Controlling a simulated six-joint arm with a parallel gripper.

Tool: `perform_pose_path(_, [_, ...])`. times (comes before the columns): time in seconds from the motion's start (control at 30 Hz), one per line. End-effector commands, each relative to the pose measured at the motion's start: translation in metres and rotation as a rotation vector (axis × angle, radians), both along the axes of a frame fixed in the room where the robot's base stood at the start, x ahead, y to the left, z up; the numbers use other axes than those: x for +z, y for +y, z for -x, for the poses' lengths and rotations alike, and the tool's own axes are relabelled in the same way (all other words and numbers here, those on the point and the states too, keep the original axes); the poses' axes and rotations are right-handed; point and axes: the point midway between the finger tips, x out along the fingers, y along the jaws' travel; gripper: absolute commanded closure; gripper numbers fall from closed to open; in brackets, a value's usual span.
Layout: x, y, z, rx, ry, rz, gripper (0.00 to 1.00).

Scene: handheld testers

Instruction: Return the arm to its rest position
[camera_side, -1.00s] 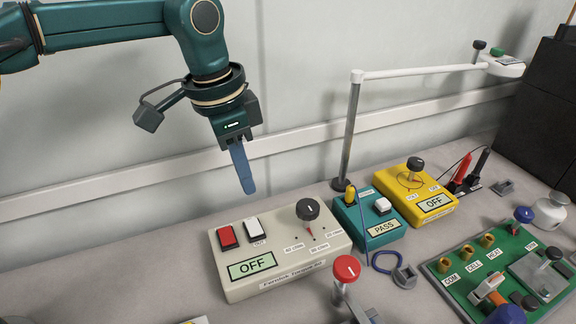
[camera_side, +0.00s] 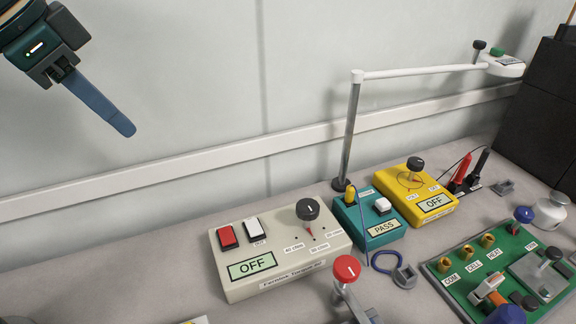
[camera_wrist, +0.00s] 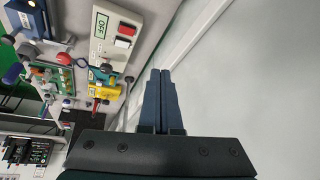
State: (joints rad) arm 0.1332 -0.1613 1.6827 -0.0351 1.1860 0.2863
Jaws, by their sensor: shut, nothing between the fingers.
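My gripper (camera_side: 122,124) is at the upper left of the side view, high above the bench and close to the back wall. Its blue fingers are together and hold nothing. In the wrist view the closed fingers (camera_wrist: 160,75) point up the picture, apart from everything on the bench. The beige tester (camera_side: 282,252) stands on the bench below and to the right of my gripper, its display reading OFF. It also shows in the wrist view (camera_wrist: 107,52).
A teal tester (camera_side: 370,222) reads PASS and a yellow tester (camera_side: 418,192) reads OFF. A green board (camera_side: 478,285) lies at the right. A lamp post (camera_side: 350,135) rises behind the testers. Air around my gripper is clear; the wall (camera_side: 190,90) is behind.

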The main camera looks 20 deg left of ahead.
Motion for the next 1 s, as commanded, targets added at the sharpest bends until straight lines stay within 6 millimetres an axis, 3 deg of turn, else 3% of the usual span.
perform_pose_path(0.17, [-0.013, 0.024, 0.044, 0.139, -0.051, 0.026, 1.00])
perform_pose_path(0.43, [-0.063, 0.041, 0.094, 0.315, -0.071, 0.068, 1.00])
perform_pose_path(0.63, [-0.089, 0.042, 0.105, 0.377, -0.033, 0.086, 1.00])
perform_pose_path(1.0, [-0.086, 0.042, 0.102, 0.393, -0.047, 0.097, 1.00])
